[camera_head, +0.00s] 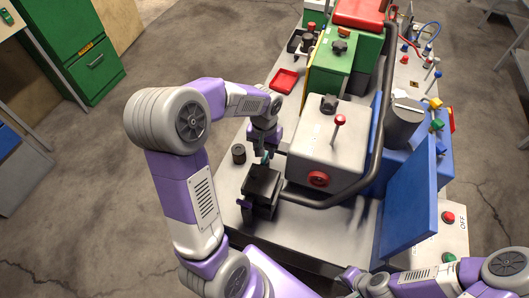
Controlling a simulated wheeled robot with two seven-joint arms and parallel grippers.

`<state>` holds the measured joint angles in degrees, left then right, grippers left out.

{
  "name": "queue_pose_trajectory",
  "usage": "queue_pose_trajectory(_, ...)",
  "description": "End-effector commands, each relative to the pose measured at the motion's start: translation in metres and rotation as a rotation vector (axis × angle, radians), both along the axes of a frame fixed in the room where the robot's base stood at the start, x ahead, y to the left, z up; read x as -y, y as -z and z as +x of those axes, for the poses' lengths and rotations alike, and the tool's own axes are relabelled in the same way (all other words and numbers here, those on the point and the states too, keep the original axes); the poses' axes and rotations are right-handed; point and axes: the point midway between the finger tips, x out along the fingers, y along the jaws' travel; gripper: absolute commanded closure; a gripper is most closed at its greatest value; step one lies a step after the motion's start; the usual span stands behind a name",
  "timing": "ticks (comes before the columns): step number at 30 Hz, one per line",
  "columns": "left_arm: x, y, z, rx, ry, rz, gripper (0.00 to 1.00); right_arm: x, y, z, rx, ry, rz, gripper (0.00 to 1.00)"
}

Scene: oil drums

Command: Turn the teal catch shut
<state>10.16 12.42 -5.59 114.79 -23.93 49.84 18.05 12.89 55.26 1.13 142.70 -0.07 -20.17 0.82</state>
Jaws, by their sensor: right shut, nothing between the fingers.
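The teal catch (266,157) shows only as a small strip at the back of a black box (263,184), close below my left gripper (266,148). The gripper points down there from behind the box. Its fingers are too small and too hidden to show whether they are open or shut, or whether they touch the catch. The catch's exact angle is also unclear. My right gripper (347,277) is low at the bottom edge, away from the box; it is shut and empty.
A grey box (318,150) with a red knob stands right of the black box, with a dark pipe rail (345,190) curving past it. A small dark cylinder (238,153) stands to the left. A blue panel (409,215) rises at the right. Bare tabletop (310,232) lies in front.

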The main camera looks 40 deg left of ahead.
Motion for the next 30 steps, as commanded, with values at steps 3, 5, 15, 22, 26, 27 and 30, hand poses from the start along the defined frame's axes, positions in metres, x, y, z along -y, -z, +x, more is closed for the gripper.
queue_pose_trajectory(3,0.0,-0.024,0.001,0.005,0.0,0.002,0.62,0.0,-0.007,0.0,0.0,0.0,0.0,1.0)
queue_pose_trajectory(5,0.0,-0.032,0.001,0.004,0.0,0.001,0.62,0.0,-0.009,0.0,0.0,0.0,0.0,1.0)
queue_pose_trajectory(15,0.0,-0.046,0.0,0.001,-0.001,0.0,0.62,0.0,-0.012,0.0,0.0,0.0,0.0,1.0)
queue_pose_trajectory(22,0.0,-0.046,0.0,0.001,-0.001,0.0,0.62,0.0,-0.011,0.0,0.0,0.0,0.0,1.0)
queue_pose_trajectory(26,0.0,-0.046,0.0,0.0,-0.001,0.0,0.62,0.0,-0.012,0.0,0.0,0.0,0.0,1.0)
queue_pose_trajectory(27,0.0,-0.047,0.0,0.0,-0.001,0.0,0.62,0.0,-0.012,0.0,0.0,0.0,0.0,1.0)
queue_pose_trajectory(30,0.0,-0.054,0.0,0.0,-0.001,0.0,0.62,0.0,-0.02,0.0,0.0,0.0,0.0,1.0)
